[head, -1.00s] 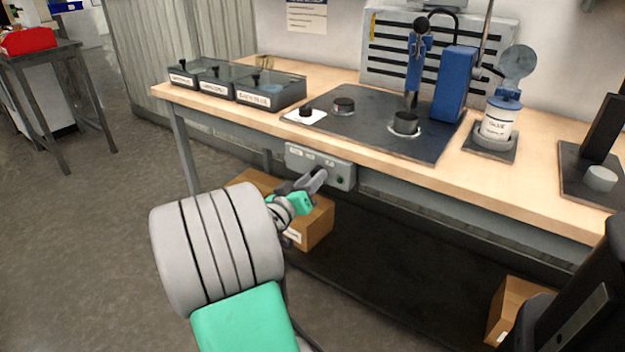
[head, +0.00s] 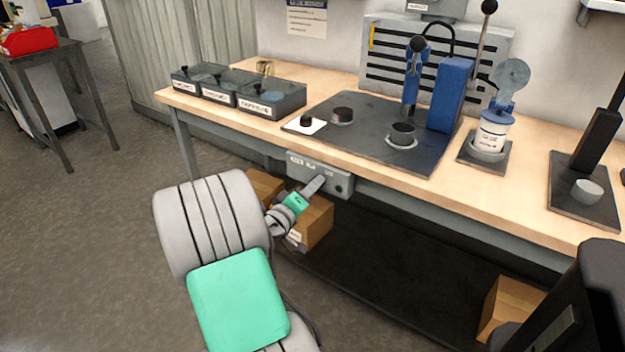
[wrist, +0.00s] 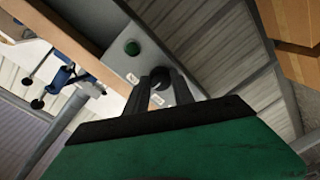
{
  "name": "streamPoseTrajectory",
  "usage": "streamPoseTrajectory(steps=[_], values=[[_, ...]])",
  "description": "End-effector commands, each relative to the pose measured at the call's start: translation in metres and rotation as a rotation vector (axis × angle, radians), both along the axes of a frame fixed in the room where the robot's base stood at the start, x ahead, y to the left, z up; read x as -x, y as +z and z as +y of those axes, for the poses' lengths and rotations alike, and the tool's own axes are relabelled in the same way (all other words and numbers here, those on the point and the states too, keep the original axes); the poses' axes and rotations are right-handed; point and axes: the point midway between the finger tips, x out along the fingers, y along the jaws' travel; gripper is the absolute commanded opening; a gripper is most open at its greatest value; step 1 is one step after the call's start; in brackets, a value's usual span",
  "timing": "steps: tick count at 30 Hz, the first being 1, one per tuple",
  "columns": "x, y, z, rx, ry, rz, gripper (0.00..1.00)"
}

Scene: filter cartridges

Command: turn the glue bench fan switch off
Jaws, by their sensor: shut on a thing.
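The grey switch panel (head: 332,177) is fixed under the front edge of the bench, with small labels and a green button (head: 339,189) at its right end. The panel (wrist: 118,62) and the green button (wrist: 131,47) also show in the wrist view. My gripper (head: 319,182) reaches the panel front, left of the green button. In the wrist view its fingers (wrist: 159,84) are closed around a dark round switch knob (wrist: 158,98) on the panel. The fingers hide much of the knob, so its turn position cannot be told.
The wooden bench top (head: 400,178) overhangs the panel. On it are a blue press (head: 452,92), a glue pot (head: 493,138) and several lidded bins (head: 270,98). Cardboard boxes (head: 317,222) stand on the dark shelf (head: 390,260) below. Open floor lies at the left.

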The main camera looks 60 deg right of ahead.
Motion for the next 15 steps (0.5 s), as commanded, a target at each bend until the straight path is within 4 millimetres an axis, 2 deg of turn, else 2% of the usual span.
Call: streamPoseTrajectory(steps=[1,15], values=[[-0.0001,0.0052,0.0002,-0.009,0.001,0.045,0.00],[-0.0004,0.0052,0.0000,-0.075,0.001,0.462,0.00]])
